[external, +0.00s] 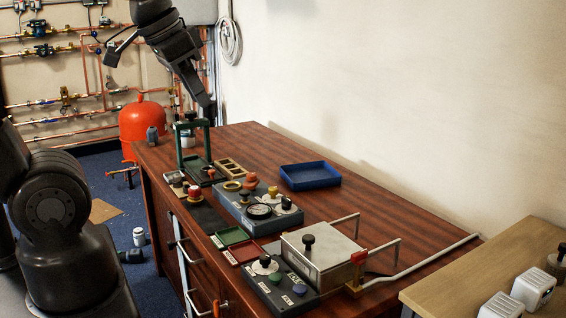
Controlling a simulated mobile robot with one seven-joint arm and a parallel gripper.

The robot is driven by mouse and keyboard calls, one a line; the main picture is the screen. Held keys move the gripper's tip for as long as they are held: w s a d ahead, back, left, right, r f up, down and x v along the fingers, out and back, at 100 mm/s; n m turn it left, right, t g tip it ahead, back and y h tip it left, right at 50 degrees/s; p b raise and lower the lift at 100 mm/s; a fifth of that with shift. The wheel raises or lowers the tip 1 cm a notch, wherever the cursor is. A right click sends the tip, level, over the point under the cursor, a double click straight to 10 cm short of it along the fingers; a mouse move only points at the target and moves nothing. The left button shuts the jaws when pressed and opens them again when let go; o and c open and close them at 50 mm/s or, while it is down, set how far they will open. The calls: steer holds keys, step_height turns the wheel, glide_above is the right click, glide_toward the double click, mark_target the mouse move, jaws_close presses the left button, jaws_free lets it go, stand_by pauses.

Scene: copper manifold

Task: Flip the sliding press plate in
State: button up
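A green upright frame (192,150), like a small press, stands at the far end of the bench. My gripper (209,108) hangs just above and beside the top of this green frame, far from the silver plate. Its fingers are small and dark here, so I cannot tell whether they are open or touch the frame.
A grey control box (231,209) with a dial and knobs sits mid-bench. A blue tray (310,176) lies behind it. Green (231,236) and red (246,252) trays and a dark button panel (278,290) are nearer. A red-handled lever (358,262) stands right of the plate.

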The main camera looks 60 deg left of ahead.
steer(key=w+a+m, duration=0.1)
steer(key=w+a, duration=0.1)
steer(key=w, duration=0.1)
steer(key=w+a+m+g+y, duration=0.1)
steer(key=w+a, duration=0.2)
steer(key=w, duration=0.1)
steer(key=w+a+f+m+g+y, duration=0.1)
steer(key=w+a, duration=0.2)
steer(key=shift+w+a, duration=0.15)
steer(key=shift+w, duration=0.25)
jaws_close()
steer(key=w+a+f+m+g+y, duration=0.2)
steer(key=w+a+f+m, duration=0.1)
steer(key=w+a+f, duration=0.5)
steer(key=w+a+f+m+g+y, duration=0.25)
steer(key=w+a+f, duration=0.35)
steer(key=a, duration=0.5)
steer(key=w+a+f+m+g, duration=0.2)
steer(key=a+f+m, duration=0.1)
steer(key=a+f, duration=0.7)
step_height(320, 180, down, 2)
steer(key=shift+f+m, duration=0.25)
steer(key=shift+m, duration=0.1)
